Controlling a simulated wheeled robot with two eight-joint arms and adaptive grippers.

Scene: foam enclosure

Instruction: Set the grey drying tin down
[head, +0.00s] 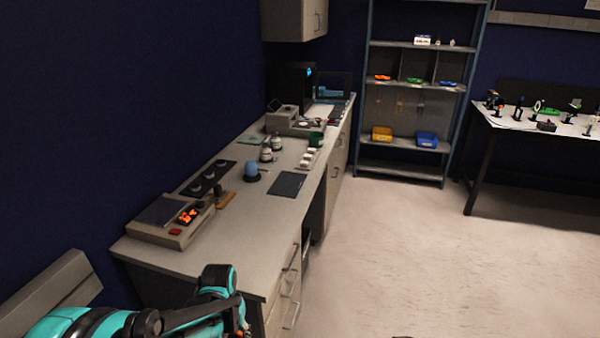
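I cannot make out a grey drying tin in the head view. My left arm (75,322), teal and black, comes in at the bottom left, and its dark links reach the near end of the grey counter (235,238). The fingers of my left gripper cannot be told apart from the links there, and the bottom edge cuts them off. Whether it holds something is hidden. My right gripper is not in view.
On the counter stand a grey device (172,222) with a glowing orange top, a blue cup (251,171), a dark flat pad (287,184), bottles (266,154) and a green cup (316,139). A shelf rack (415,90) stands behind. The floor at right is clear.

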